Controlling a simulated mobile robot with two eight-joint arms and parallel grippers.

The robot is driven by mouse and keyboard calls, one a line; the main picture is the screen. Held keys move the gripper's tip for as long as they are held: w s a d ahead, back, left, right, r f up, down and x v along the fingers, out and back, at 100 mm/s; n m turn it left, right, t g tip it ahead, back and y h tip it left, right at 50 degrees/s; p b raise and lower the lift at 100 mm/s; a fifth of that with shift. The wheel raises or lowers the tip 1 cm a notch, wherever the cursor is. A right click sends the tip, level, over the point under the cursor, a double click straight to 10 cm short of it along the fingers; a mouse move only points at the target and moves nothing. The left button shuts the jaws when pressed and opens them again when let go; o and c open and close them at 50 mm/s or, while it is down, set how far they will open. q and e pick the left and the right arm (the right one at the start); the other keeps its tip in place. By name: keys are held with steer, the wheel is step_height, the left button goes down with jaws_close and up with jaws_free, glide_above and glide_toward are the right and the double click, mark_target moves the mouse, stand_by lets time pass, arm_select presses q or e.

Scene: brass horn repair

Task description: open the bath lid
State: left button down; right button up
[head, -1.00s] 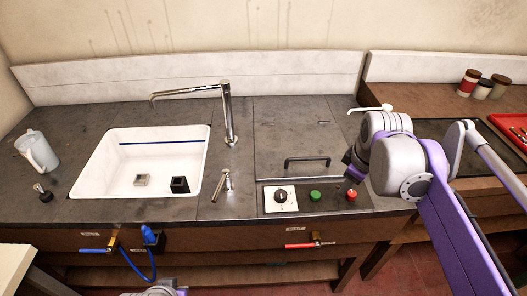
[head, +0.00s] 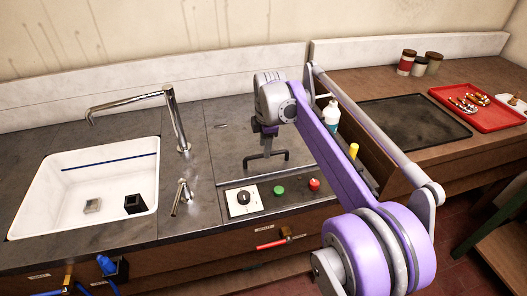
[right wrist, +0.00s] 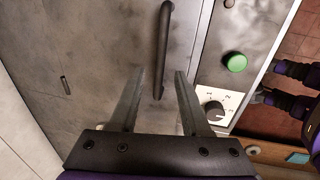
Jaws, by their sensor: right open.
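The bath lid (head: 229,140) is a grey metal panel set flush in the counter to the right of the sink, and it lies shut. Its black bar handle (head: 280,156) stands near the lid's front edge. My right gripper (head: 267,150) is over the lid at the handle. In the right wrist view the dark handle (right wrist: 163,50) runs up from between the two open fingers of the gripper (right wrist: 158,75). The fingers are apart and do not visibly press on the handle. My left gripper is not in view.
In front of the lid are a dial (head: 243,199), a green button (head: 279,190) and a red button (head: 314,184). A tall faucet (head: 175,120) and white sink (head: 30,200) are left. A bottle (head: 331,114) stands right of the lid, near my arm.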

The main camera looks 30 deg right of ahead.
steer(key=shift+w+f, duration=0.15)
steer(key=shift+f, duration=0.55)
steer(key=shift+w+f, duration=0.15)
steer(key=shift+f, duration=0.5)
jaws_close()
stand_by(0.4)
